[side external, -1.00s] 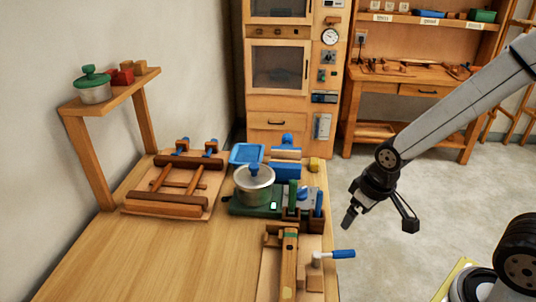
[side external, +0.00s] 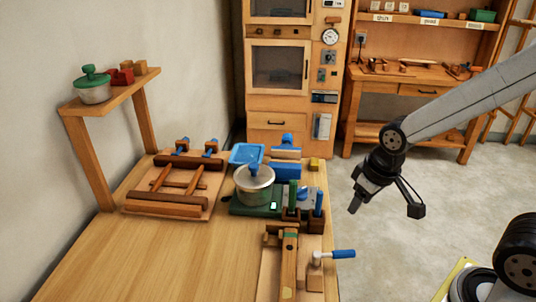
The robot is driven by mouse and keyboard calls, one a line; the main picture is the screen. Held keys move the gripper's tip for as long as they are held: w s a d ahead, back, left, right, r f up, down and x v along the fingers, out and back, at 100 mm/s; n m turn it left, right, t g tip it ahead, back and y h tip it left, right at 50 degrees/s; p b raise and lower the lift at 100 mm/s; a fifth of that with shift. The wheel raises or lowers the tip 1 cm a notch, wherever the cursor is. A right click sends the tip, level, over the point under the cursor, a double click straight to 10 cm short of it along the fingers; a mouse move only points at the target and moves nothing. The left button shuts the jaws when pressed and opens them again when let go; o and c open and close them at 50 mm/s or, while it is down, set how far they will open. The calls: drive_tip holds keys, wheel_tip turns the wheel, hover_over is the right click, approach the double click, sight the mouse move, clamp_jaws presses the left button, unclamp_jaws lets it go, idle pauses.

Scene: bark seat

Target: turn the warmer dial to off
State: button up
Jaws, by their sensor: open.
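The warmer (side external: 243,207) is a green base on the wooden bench, with a lidded metal pot (side external: 255,188) with a blue knob standing on it. A small lit white-green indicator (side external: 274,206) shows on its front. A blue dial (side external: 303,193) on a pale plate seems to sit at the warmer's right end; its pointer setting is too small to read. A tool holder in front partly hides that end. My gripper (side external: 385,209) is open and empty, over the floor to the right of the bench, apart from the dial.
The wooden holder (side external: 304,222) with green and blue handled tools stands close in front of the dial. A clamp fixture with a blue-handled crank (side external: 343,254) juts past the bench's right edge. A blue tray (side external: 247,154) lies behind the pot. The bench's front left is clear.

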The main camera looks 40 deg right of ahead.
drive_tip(key=r, duration=0.2)
drive_tip(key=m+g, duration=0.3)
drive_tip(key=m, duration=1.6)
hover_over(301, 189)
drive_tip(key=shift+f, duration=8.15)
clamp_jaws()
